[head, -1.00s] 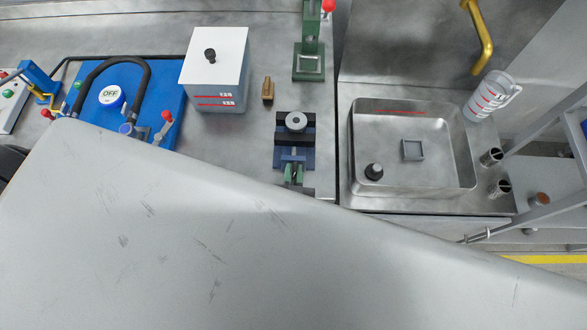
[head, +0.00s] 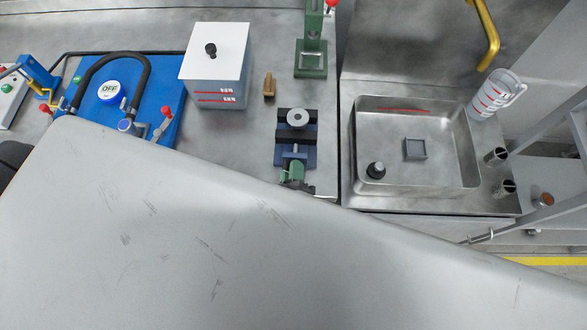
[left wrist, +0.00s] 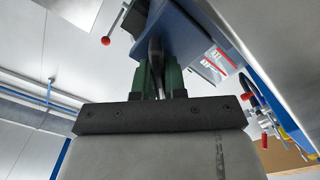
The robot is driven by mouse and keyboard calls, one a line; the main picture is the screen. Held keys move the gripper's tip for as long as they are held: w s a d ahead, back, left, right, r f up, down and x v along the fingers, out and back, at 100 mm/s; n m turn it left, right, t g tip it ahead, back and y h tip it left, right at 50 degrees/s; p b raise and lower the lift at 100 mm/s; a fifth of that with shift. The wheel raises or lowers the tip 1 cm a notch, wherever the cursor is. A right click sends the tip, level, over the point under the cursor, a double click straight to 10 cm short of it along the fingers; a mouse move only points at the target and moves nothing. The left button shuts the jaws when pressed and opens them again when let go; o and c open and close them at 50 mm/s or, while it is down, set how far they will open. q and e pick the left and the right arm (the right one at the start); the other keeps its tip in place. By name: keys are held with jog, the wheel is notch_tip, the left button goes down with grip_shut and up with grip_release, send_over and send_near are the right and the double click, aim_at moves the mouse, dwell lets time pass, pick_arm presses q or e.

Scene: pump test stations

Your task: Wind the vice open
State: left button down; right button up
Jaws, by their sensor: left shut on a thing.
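The vice (head: 308,155) is blue with black jaw blocks and sits near the front edge of the bench in the head view. A round grey part with a dark centre (head: 297,117) is at its jaws; whether it is clamped or loose I cannot tell. My left gripper (head: 293,173) has green fingers and is at the front end of the vice screw. In the left wrist view the green fingers (left wrist: 159,80) are shut on a dark grey bar, the vice handle (left wrist: 155,52), beneath the blue vice body (left wrist: 192,38). My right gripper is not in view.
A white-lidded container (head: 217,70) and a small brass-coloured block (head: 269,85) stand left of the vice. A green stand (head: 311,60) is behind it. A steel sink (head: 440,180) is to the right. A large grey surface of mine covers the front.

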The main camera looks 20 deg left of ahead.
pick_arm(q)
jog(key=n+b, duration=0.1)
jog(key=n, duration=0.3)
jog(key=shift+a+f+n+b, duration=0.1)
jog(key=shift+f+n+b, duration=0.05)
jog(key=shift+n+b, duration=0.2)
jog(key=n+b, duration=0.1)
jog(key=n, duration=0.2)
jog(key=shift+f+n+b, duration=0.1)
jog(key=shift+n+b, duration=0.25)
jog(key=shift+b, duration=0.05)
jog(key=n+b, duration=0.2)
jog(key=n, duration=0.2)
jog(key=shift+f, duration=0.1)
jog(key=shift+n+b, duration=1.4)
jog(key=shift+n, duration=0.8)
jog(key=c, duration=1.2)
grip_release()
jog(key=shift+s, duration=0.1)
